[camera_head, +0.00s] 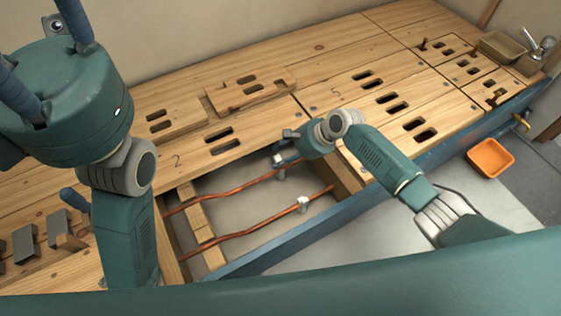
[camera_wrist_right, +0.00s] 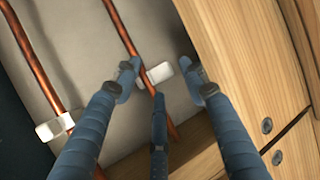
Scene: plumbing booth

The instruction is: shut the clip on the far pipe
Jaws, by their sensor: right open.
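Two copper pipes run through the open floor bay. The far pipe (camera_head: 232,190) carries a small white clip (camera_wrist_right: 160,73); in the head view this clip (camera_head: 279,173) is partly hidden by my right gripper. My right gripper (camera_head: 287,162) is over it, pointing down. In the wrist view the spread blue fingers of the right gripper (camera_wrist_right: 160,75) stand on both sides of the clip, apart and empty. I cannot tell how far the clip is closed. The near pipe (camera_head: 245,233) has its own white clip (camera_head: 303,203). My left gripper (camera_head: 45,55) is raised at upper left, its fingertips cut off.
The bay has a wooden crosspiece (camera_head: 197,215) at left, a wooden edge (camera_head: 345,178) at right and a blue front beam (camera_head: 290,240). Slotted wooden panels (camera_head: 330,75) cover the rest. An orange tray (camera_head: 490,158) lies on the floor at right.

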